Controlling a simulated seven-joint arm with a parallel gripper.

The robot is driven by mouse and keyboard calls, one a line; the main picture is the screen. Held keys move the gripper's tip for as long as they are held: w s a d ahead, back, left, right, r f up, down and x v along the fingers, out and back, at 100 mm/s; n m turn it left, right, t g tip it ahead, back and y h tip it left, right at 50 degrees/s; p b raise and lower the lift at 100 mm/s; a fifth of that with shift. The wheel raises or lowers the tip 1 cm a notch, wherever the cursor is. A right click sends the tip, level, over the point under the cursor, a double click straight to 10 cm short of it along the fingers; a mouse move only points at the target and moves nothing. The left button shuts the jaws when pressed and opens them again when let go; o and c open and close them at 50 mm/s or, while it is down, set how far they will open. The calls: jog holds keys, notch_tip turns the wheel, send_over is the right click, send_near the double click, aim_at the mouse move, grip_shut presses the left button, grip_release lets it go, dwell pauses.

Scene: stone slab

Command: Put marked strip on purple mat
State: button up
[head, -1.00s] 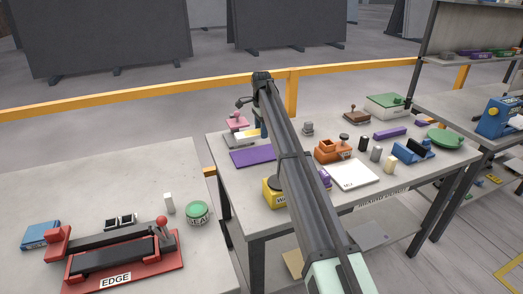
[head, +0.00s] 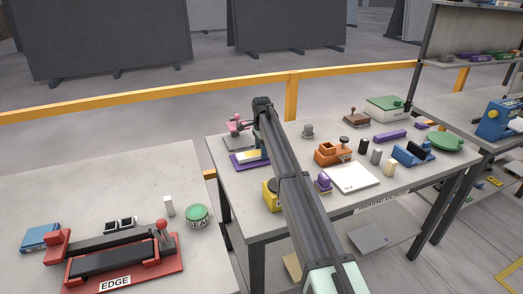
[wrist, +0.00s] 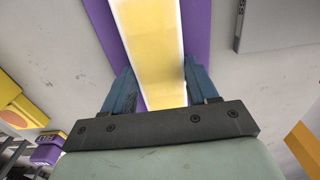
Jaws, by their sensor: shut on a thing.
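The marked strip (wrist: 150,40) is yellow with pale edges and no marks that I can make out. My gripper (wrist: 160,85) is shut on it, with one blue finger along each long side. The purple mat (wrist: 199,30) shows on both sides of the strip in the wrist view. In the head view the strip (head: 248,157) lies over the mat (head: 240,168), roughly along it. I cannot tell whether the strip touches the mat. My arm hides the right end of both in the head view.
A grey plate (head: 238,142) and a pink-handled tool (head: 234,127) stand behind the mat. A yellow box (head: 271,195) stands in front, partly behind my arm. A purple stamp (head: 324,182) and a white pad (head: 352,177) lie to the right.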

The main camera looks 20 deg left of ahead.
jog(key=shift+f, duration=0.1)
jog(key=o, duration=1.4)
notch_tip(320, 180, up, 12)
